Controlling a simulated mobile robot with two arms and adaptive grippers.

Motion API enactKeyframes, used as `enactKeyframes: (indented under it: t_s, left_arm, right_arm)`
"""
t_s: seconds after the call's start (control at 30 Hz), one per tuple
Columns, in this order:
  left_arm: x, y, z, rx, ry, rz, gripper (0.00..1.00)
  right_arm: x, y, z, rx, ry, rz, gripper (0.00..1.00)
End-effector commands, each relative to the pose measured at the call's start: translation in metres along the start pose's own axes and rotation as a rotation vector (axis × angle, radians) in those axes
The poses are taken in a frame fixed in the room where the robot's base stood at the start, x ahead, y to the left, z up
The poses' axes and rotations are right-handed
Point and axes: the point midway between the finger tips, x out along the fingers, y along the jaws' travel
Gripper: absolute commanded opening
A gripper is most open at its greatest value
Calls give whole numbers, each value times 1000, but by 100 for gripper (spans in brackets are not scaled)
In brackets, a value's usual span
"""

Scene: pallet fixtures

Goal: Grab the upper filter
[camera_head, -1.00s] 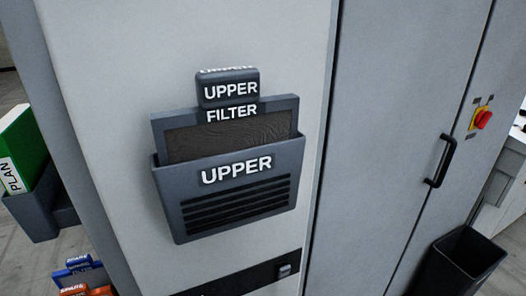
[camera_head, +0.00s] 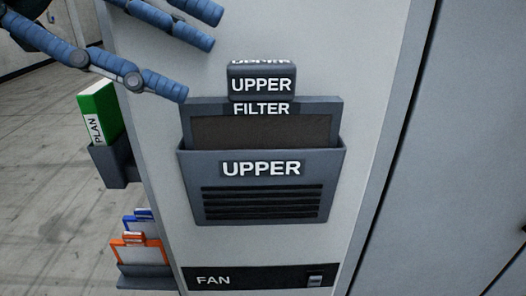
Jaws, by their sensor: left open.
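The upper filter (camera_head: 262,131) is a dark mesh panel in a grey frame, marked FILTER, with a block-shaped grip tab (camera_head: 261,84) on top marked UPPER. Its lower part is hidden in a grey slotted holder (camera_head: 262,190) marked UPPER on the cabinet face. My left gripper (camera_head: 199,70) comes in from the upper left with its blue jointed fingers spread open and empty. One fingertip is near the filter's top left corner, to the left of the tab; I cannot tell the exact gap in depth. My right gripper is not in view.
A FAN panel (camera_head: 225,279) with a switch is below the holder. At left, a green PLAN binder (camera_head: 97,112) stands in a grey side pocket (camera_head: 113,166), and orange (camera_head: 138,249) and blue framed items stand in a lower rack. The cabinet face right of the holder is clear.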

Motion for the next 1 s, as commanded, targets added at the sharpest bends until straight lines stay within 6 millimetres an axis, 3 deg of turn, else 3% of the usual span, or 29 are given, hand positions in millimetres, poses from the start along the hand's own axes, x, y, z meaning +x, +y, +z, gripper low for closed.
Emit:
enactKeyframes:
  t_s: [0.17,0.43,0.73,0.77,1.0]
  left_arm:
    - [13,0,1,-1,-1,2,47]
    - [51,-2,6,0,-1,1,47]
    - [58,-2,6,0,1,1,47]
    - [58,-2,6,0,1,1,45]
    - [58,-2,6,0,1,1,0]
  right_arm:
    - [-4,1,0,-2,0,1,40]
    - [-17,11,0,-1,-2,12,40]
    - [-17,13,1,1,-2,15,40]
    - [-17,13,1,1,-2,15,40]
    - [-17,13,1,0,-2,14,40]
